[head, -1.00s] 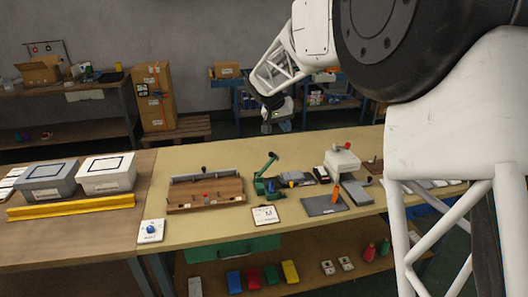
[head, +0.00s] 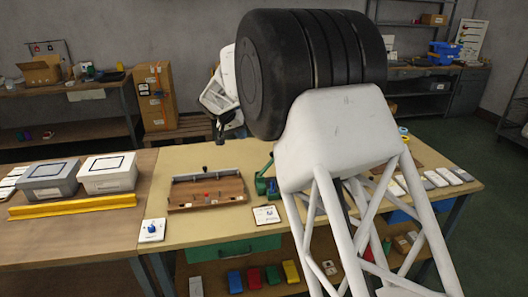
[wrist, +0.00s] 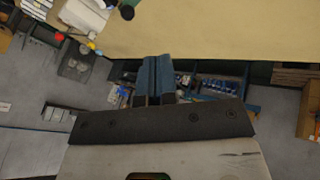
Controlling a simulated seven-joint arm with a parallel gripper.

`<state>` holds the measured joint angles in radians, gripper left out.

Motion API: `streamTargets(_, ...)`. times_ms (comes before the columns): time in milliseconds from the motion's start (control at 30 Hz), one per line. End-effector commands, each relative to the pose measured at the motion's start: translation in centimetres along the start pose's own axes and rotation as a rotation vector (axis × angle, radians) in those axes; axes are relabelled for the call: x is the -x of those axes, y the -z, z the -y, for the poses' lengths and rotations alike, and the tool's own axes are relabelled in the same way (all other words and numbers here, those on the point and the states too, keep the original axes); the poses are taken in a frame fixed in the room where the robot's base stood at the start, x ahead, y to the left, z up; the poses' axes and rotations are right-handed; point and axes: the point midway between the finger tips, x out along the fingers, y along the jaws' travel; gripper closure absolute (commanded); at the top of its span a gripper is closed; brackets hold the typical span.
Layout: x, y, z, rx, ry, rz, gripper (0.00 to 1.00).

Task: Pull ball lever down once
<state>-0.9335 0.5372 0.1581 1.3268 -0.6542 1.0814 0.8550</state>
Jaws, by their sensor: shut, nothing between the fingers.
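A green lever device (head: 262,186) stands on the tan table, right of the brown wooden board. I take this as the ball lever, but cannot be sure. My gripper (head: 220,133) hangs above the table's back edge, left of the green device. Its fingers (wrist: 154,63) are shut and empty in the wrist view.
The brown wooden board (head: 207,200) with a red knob and a dark-tipped handle lies to the left. A white box with a blue knob (head: 152,230) stands at the table's front left. My arm covers the table's right middle.

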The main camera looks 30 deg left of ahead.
Motion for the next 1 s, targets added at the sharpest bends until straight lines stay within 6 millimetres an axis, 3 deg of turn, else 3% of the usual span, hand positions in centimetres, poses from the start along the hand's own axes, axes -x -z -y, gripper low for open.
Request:
streamTargets(467, -0.8, 0.0, 0.0, 0.001, 0.000, 0.001, 1.00)
streamTargets(667, -2.7, -0.1, 0.0, 0.001, -0.001, 0.002, 1.00)
streamTargets(1000, -7.8, -0.1, 0.0, 0.001, 0.000, 0.002, 1.00)
